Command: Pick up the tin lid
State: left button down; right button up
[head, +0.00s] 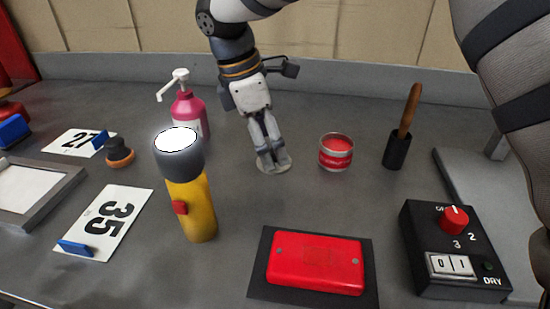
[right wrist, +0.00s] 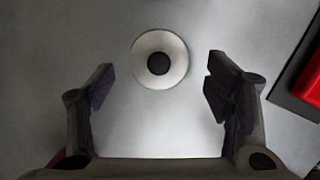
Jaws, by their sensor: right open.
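The tin lid is a pale round disc (head: 285,165) lying flat on the grey counter, partly hidden by my right gripper (head: 268,155) in the head view. In the right wrist view the whole lid (right wrist: 176,70) shows, with a dark round spot at its middle. My right gripper (right wrist: 160,88) is open there, its fingers wide apart. The lid appears between and slightly beyond the fingertips, with no visible contact. The gripper points down over the lid in the head view; the exact height is unclear. My left gripper is not in view.
A red open tin (head: 336,153) stands right of the lid. A yellow flashlight (head: 195,207) and pink pump bottle (head: 190,112) stand left. A red box (head: 315,263) lies in front. A wooden-handled tool in a black holder (head: 398,150) and black switch box (head: 440,245) are right.

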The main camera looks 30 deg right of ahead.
aim_at(274, 157)
jog(key=shift+x, duration=1.15)
jog(key=c, duration=1.2)
jog(key=shift+c, duration=1)
jog(key=shift+f, duration=0.1)
jog(key=shift+c, duration=0.2)
